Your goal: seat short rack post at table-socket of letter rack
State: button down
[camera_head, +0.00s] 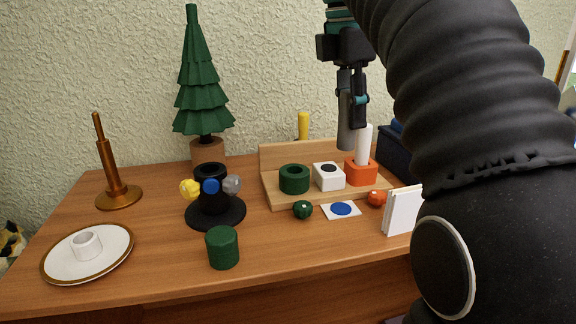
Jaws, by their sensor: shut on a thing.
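My gripper (351,118) points down above the wooden stand, at the back right of the table. It is shut on a grey cylinder (347,136), which hangs upright and looks like the rack post. The wooden stand (281,157) has a back board and a row of blocks: a green ring socket (294,179), a white block (329,177) with a dark round opening, and an orange block (361,172). A white post (364,146) stands upright in the orange block, close to the grey cylinder in the picture. I cannot tell which socket is the table-socket.
A black holder (214,196) with coloured knobs, a green cylinder (222,247), a plate (116,249), a copper peg stand (112,165) and a tree (203,82) occupy the left. My arm hides the right side.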

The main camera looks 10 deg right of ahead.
jog(key=shift+w+a+f+b, duration=0.3)
jog(key=shift+w+a+f, duration=0.7)
jog(key=shift+w+f, duration=0.8)
jog(key=shift+w+a+f+b, duration=0.35)
jog(key=shift+w+a+f, duration=0.7)
jog(key=shift+w+f, duration=0.7)
jog(key=shift+w+a+f+b, duration=0.3)
jog(key=shift+w+a+f, duration=0.9)
jog(key=shift+f, duration=0.9)
jog(key=c, duration=0.9)
grip_release()
jog(key=shift+w+d, duration=0.1)
jog(key=shift+w, duration=0.25)
jog(key=shift+o, duration=0.2)
jog(key=shift+s, duration=0.1)
jog(key=shift+r, duration=0.1)
